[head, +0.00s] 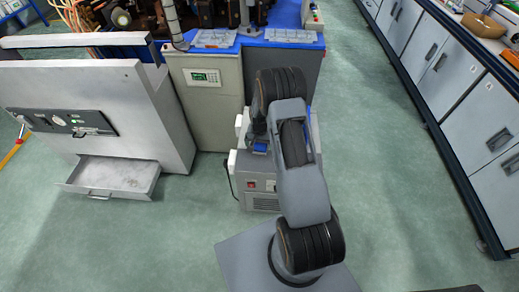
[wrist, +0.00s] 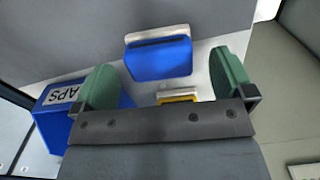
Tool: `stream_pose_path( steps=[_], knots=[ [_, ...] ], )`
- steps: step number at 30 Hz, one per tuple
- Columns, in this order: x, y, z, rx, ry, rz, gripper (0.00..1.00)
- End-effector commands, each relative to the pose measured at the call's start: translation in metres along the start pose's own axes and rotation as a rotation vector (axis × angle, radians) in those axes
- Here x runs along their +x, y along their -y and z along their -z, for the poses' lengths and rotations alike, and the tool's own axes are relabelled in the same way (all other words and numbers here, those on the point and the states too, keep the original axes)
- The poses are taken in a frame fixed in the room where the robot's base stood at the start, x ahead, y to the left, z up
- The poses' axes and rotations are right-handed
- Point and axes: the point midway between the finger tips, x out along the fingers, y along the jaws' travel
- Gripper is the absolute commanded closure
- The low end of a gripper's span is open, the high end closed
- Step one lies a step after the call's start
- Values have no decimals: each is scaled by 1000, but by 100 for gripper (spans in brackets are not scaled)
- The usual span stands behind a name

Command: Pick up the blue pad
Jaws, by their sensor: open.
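The blue pad (wrist: 158,62) shows in the wrist view as a small blue block with a pale top edge and a dark line across it. It is near a white and grey surface, ahead of my gripper (wrist: 165,78). My gripper's two green fingers are spread wide, one to each side of the pad in the picture, with gaps between. Nothing is held. In the head view my arm hides the gripper. A small blue patch (head: 260,147) shows beside the arm, but I cannot tell whether it is the pad.
A blue box (wrist: 52,122) with a white lettered label is close by the left finger. A small yellow-edged piece (wrist: 178,97) lies between the fingers. In the head view, a grey machine with an open drawer (head: 115,177) stands left, and cabinets (head: 455,90) line the right.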

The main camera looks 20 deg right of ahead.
Motion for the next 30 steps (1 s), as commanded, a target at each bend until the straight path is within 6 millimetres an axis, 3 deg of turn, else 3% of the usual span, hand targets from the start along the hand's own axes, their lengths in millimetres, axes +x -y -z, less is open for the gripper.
stream_pose_path(
  steps=[6, 15, 30],
  knots=[
    [23, 0, 1, 0, 0, 0, 0],
    [26, 0, 1, -1, -1, 0, 0],
    [26, 0, 1, -1, -1, 0, 47]
  ],
)
